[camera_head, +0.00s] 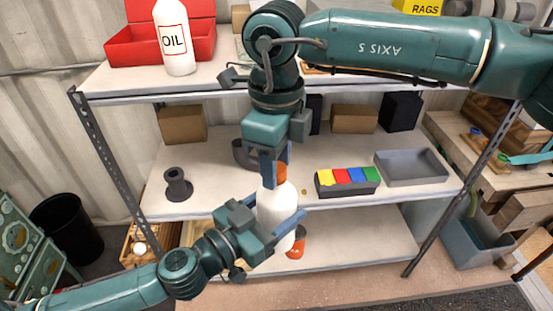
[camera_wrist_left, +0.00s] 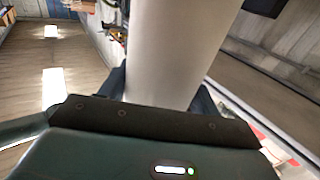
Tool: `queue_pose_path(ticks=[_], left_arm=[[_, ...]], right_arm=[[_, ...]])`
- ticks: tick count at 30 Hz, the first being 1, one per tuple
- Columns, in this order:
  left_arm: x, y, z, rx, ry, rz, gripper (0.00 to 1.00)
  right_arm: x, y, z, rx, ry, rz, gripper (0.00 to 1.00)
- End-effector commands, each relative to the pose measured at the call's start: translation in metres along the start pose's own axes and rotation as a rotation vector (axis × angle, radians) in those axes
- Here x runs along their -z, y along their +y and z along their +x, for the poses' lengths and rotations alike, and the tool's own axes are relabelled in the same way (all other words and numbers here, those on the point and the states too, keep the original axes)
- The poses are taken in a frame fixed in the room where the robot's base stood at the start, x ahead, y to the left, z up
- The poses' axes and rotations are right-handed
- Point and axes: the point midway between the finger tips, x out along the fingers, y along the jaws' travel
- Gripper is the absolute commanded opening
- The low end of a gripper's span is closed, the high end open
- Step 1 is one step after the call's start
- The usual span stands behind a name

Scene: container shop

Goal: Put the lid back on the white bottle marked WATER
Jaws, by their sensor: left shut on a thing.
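A white bottle (camera_head: 277,210) stands roughly upright in front of the shelf, with an orange lid (camera_head: 281,175) at its top. My left gripper (camera_head: 271,228) is shut on the bottle's body from the side. In the left wrist view the bottle's plain white wall (camera_wrist_left: 180,45) fills the middle, between the fingers. No WATER marking shows in either view. My right gripper (camera_head: 274,165) points straight down over the bottle top, its blue fingers at the lid and partly hiding it. I cannot tell whether they grip it, or whether the lid is seated.
On the middle shelf (camera_head: 220,195) are a dark spool (camera_head: 178,185), a bin of coloured blocks (camera_head: 346,181) and a grey tray (camera_head: 411,167). A white OIL bottle (camera_head: 175,40) stands on the top shelf. An orange can (camera_head: 297,242) stands below, beside the held bottle.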

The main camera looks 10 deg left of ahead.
Motion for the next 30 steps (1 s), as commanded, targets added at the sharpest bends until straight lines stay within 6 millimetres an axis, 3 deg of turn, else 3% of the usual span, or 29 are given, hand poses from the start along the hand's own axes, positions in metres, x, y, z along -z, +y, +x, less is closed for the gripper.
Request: queue_pose_path(ticks=[5, 14, 30], left_arm=[[0.001, 0.000, 0.000, 0.000, 0.001, 0.000, 0.00], [0.001, 0.000, 0.000, 0.000, 0.001, 0.000, 0.00], [0.001, 0.000, 0.000, 0.000, 0.001, 0.000, 0.00]], right_arm=[[0.000, 0.000, 0.000, 0.000, 0.000, -0.001, 0.52], [0.000, 0.000, -0.005, 0.002, -0.001, -0.001, 0.52], [-0.001, 0.000, -0.104, 0.002, -0.001, 0.000, 0.52]])
